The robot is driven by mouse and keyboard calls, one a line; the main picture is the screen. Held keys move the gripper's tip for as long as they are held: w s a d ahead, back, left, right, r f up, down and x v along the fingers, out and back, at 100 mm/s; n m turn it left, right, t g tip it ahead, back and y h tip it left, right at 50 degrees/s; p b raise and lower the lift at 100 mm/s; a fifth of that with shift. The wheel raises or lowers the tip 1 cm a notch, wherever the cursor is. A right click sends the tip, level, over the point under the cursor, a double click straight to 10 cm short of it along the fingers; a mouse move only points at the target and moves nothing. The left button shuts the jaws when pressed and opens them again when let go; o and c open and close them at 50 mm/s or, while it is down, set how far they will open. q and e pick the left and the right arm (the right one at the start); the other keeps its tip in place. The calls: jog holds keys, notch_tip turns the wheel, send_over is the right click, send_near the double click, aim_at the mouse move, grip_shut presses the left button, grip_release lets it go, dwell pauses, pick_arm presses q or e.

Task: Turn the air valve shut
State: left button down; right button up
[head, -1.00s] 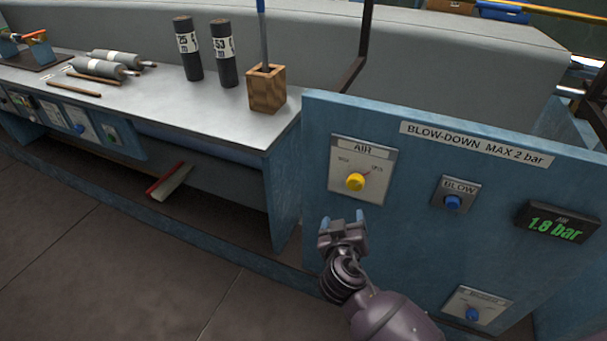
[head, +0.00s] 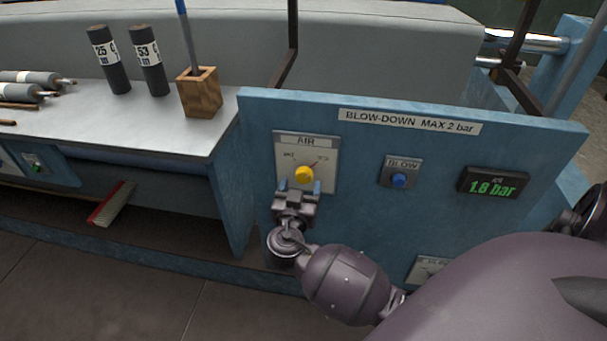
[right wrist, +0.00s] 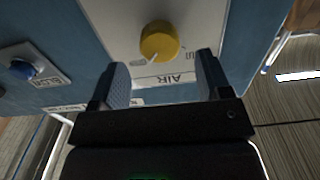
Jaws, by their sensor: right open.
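The air valve is a yellow knob (head: 304,174) on a pale plate labelled AIR (head: 325,149) on the blue panel. In the head view a red pointer mark shows at the knob's upper right. My right gripper (head: 298,186) is open just below and in front of the knob, its two blue fingertips apart. In the right wrist view the yellow knob (right wrist: 159,42) shows beyond and between the open fingers (right wrist: 163,82), with nothing held; it looks untouched. My left gripper is not in view.
A blue BLOW button (head: 399,180) and a display reading 1.8 bar (head: 493,186) are right of the valve. A bench (head: 150,131) stands left, with a wooden holder (head: 200,95) and dark cylinders (head: 108,62). A red-edged brush (head: 110,204) lies below it.

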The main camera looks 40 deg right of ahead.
aim_at(303, 178)
jog(key=x, duration=0.3)
jog(key=shift+w+d, duration=0.65)
jog(key=shift+d, duration=0.1)
jog(key=c, duration=0.9)
